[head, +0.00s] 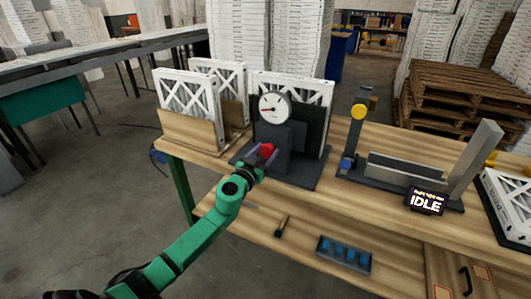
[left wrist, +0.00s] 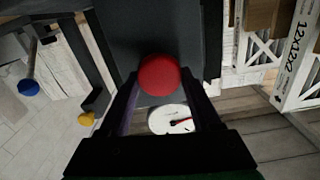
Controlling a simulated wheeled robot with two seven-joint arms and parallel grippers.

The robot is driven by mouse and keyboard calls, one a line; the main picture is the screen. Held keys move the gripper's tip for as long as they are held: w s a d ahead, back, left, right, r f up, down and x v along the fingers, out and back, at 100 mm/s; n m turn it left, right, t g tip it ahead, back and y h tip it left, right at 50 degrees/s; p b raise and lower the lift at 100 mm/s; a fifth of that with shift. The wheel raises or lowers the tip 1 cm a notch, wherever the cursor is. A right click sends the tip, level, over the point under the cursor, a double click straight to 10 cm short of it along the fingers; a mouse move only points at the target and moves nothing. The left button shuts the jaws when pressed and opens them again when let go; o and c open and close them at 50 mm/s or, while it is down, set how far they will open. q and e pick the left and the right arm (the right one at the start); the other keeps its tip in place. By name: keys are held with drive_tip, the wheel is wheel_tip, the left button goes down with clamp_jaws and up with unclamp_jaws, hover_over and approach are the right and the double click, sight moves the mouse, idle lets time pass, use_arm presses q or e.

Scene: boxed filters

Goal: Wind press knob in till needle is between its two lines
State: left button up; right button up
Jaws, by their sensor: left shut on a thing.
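The red press knob (head: 266,151) sits on the front of the dark press (head: 290,146) on the wooden bench. It also shows in the left wrist view (left wrist: 159,76). My left gripper (head: 263,157) is shut on the knob, with one finger on each side of it. The round white gauge (head: 274,107) stands on top of the press. Its red needle points left in the head view. The gauge also shows in the left wrist view (left wrist: 172,120). Its two lines are too small to make out. My right gripper is not in view.
White-framed filters (head: 190,97) stand in a wooden rack left of the press. A fixture with a yellow knob (head: 358,112) and an IDLE display (head: 426,201) is to the right. A small brush (head: 282,226) and a blue-celled tray (head: 344,254) lie in front.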

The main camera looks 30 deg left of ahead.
use_arm(q)
drive_tip(key=m, duration=0.4)
drive_tip(key=shift+d+f, duration=0.1)
drive_tip(key=m+b, duration=0.1)
drive_tip(key=m, duration=0.2)
drive_tip(key=shift+m, duration=0.4)
drive_tip(key=m, duration=0.4)
drive_tip(key=shift+d+f+m, duration=0.1)
drive_tip(key=shift+m, duration=0.2)
drive_tip(key=m, duration=0.3)
drive_tip(key=shift+f+m+b, duration=0.1)
drive_tip(key=shift+m+b, duration=0.2)
drive_tip(key=shift+b, duration=0.1)
drive_tip(key=m, duration=0.4)
drive_tip(key=shift+f+m, duration=0.1)
drive_tip(key=shift+m, duration=0.2)
drive_tip(key=m, duration=0.3)
drive_tip(key=shift+m, duration=0.3)
drive_tip(key=m, duration=0.3)
drive_tip(key=shift+m, duration=0.3)
drive_tip(key=shift+f+m, duration=0.1)
drive_tip(key=shift+m, duration=1.8)
